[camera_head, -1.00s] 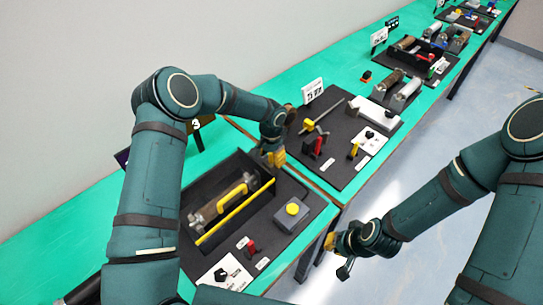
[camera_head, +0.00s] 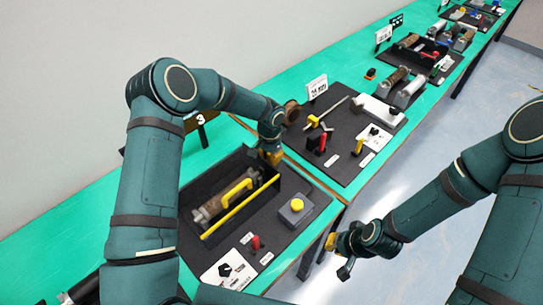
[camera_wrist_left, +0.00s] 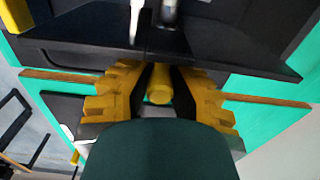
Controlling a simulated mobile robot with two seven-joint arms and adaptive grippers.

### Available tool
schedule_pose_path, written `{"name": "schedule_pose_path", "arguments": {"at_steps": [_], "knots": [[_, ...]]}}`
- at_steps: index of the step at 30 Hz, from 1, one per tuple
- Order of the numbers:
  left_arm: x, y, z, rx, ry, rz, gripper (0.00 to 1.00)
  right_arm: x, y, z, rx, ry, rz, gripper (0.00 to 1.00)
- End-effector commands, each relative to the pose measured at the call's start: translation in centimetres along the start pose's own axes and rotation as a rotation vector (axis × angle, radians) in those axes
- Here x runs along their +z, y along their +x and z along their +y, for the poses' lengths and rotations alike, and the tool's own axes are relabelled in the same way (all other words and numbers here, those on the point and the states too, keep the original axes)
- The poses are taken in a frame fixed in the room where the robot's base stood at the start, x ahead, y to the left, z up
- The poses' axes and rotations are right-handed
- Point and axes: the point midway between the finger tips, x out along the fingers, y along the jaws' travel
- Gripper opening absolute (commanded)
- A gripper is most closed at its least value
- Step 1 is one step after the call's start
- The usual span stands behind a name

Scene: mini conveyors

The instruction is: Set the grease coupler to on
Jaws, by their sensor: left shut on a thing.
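My left gripper (camera_head: 270,156) is at the right far corner of the near black station, beside the open black box. In the left wrist view my left gripper (camera_wrist_left: 159,92) is shut on a yellow round-ended part (camera_wrist_left: 158,86), with dark surfaces on both sides. The head view hides this part behind the gripper, and I cannot read a label that names it as the grease coupler. My right gripper (camera_head: 339,256) looks open and empty, in the air off the table's front edge.
The near box holds a roller with a yellow handle (camera_head: 236,192); a yellow bar (camera_head: 238,209) runs along its front. A yellow button (camera_head: 297,204), red switch (camera_head: 256,242) and black knob (camera_head: 224,269) stand in front. Another station (camera_head: 345,170) with levers lies beyond.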

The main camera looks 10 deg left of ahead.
Motion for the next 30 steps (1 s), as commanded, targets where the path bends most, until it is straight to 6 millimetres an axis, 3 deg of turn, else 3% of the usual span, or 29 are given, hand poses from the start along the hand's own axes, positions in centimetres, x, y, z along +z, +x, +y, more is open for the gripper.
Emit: {"name": "schedule_pose_path", "arguments": {"at_steps": [1, 2, 4, 17, 30], "knots": [[0.5, 0.3, 0.0, 0.002, -0.002, -0.014, 0.0, 0.0, 0.0, 0.0, 0.0, 0.0, 0.0, 0.0], [0.5, 0.3, 0.0, 0.003, -0.002, -0.014, 0.29, 0.0, 0.0, 0.0, 0.0, 0.0, 0.0, 0.0], [0.4, 0.3, 0.0, 0.002, -0.002, -0.013, 0.52, 0.0, 0.0, 0.0, 0.0, 0.0, 0.0, 0.0], [0.1, -0.6, 0.0, 0.001, -0.001, -0.004, 0.52, 0.0, 0.0, 0.0, 0.0, 0.0, -0.001, 0.0], [0.2, -8.9, 0.0, 0.001, -0.002, -0.005, 0.52, 0.0, 0.0, 0.0, 0.0, 0.0, -0.001, 0.0]]}}
